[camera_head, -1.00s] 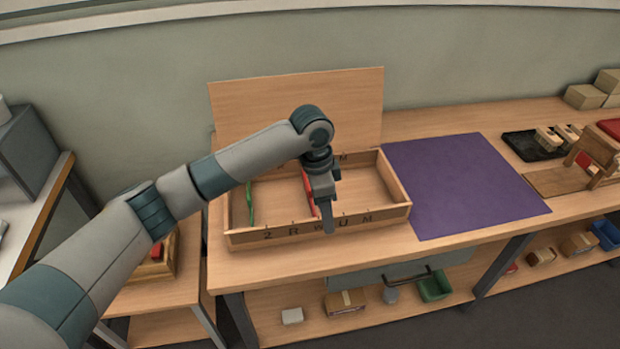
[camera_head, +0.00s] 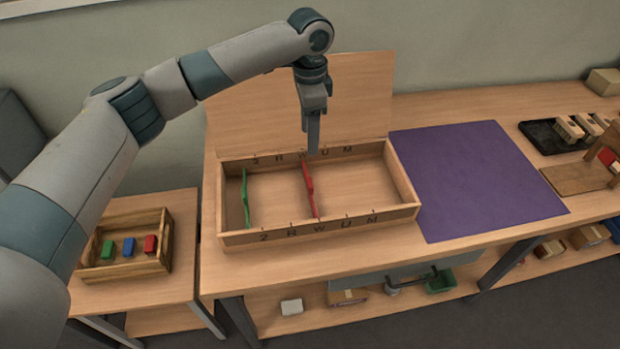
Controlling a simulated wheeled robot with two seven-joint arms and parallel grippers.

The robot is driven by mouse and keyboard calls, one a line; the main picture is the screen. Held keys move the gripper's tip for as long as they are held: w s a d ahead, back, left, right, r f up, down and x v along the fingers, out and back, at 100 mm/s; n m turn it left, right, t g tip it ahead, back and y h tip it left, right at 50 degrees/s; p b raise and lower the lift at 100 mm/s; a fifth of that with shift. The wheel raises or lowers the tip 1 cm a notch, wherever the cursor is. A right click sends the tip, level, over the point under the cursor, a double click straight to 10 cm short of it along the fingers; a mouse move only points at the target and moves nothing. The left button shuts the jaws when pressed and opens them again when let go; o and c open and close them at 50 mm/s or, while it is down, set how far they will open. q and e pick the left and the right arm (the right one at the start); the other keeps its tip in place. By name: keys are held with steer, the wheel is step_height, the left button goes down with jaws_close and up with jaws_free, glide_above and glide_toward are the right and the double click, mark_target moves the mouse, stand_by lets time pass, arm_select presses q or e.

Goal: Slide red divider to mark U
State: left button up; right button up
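The red divider (camera_head: 308,190) stands across the open wooden box (camera_head: 330,229), its ends level with the W marks on the front and back walls. The U mark (camera_head: 346,224) on the front wall is just to its right. A green divider (camera_head: 245,200) stands near the left end, by mark 2. My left gripper (camera_head: 313,148) hangs pointing down above the box's back wall, apart from the red divider. It is seen edge-on, so its opening cannot be told. My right gripper is not in view.
A raised wooden panel (camera_head: 362,95) stands behind the box. A purple mat (camera_head: 475,180) lies to its right, with a black tray (camera_head: 548,138) beyond. A lower table at left holds a small wooden box (camera_head: 160,212) with green, blue and red blocks. The space right of the red divider is clear.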

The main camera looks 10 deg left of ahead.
arm_select(q)
steer(key=shift+f, duration=0.1)
steer(key=p, duration=0.5)
glide_toward(310, 182)
step_height(310, 182, down, 9)
steer(key=shift+f, duration=0.2)
steer(key=shift+c, duration=0.3)
